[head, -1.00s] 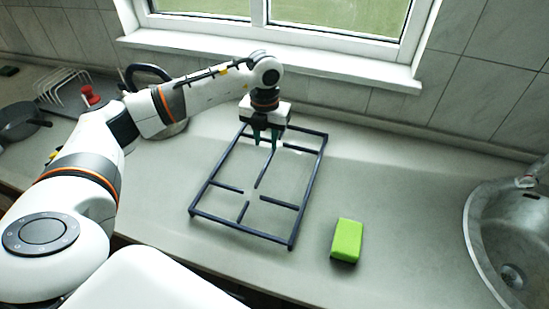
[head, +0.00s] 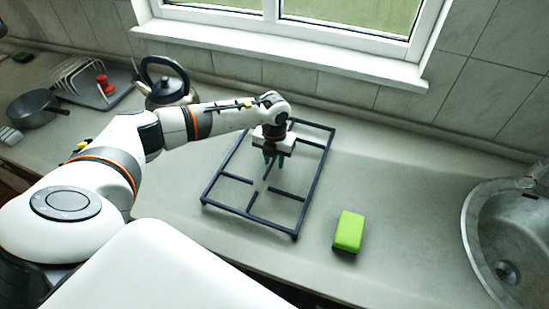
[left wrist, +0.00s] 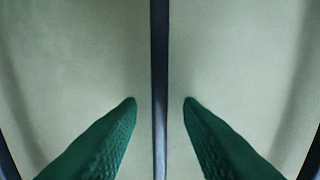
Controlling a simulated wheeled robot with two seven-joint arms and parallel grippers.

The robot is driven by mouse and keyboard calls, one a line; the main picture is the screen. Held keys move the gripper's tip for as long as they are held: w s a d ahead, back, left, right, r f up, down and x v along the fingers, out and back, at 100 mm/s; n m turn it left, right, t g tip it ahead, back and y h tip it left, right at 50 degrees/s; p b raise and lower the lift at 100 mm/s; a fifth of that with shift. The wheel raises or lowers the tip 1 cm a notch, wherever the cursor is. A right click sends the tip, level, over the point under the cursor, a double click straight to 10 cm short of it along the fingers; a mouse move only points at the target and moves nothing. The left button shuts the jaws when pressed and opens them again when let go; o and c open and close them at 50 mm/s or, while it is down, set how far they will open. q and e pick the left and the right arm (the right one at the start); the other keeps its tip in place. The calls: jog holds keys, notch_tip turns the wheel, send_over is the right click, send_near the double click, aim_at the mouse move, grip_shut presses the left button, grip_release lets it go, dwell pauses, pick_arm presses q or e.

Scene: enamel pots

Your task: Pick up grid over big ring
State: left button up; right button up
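The grid (head: 250,219), a dark rectangular frame with inner bars pointing toward its middle, lies on the counter (head: 400,185). My left gripper (head: 272,160) is over its far half, pointing down, with green fingers apart. In the left wrist view one dark inner bar of the grid (left wrist: 160,60) runs between the two open fingertips (left wrist: 160,104), with a gap on each side. How far the fingertips are above the bar I cannot tell. My right gripper is not in view. I cannot make out a big ring.
A green sponge (head: 349,231) lies to the right of the grid. A sink (head: 475,235) is at the far right. A kettle (head: 165,90), a pan (head: 36,108) and a rack (head: 78,75) stand at the left. The counter between grid and sink is mostly free.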

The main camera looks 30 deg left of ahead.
pick_arm(q)
jog(key=shift+c, duration=0.5)
grip_shut()
dwell(0.8)
jog(key=shift+w+r, duration=0.15)
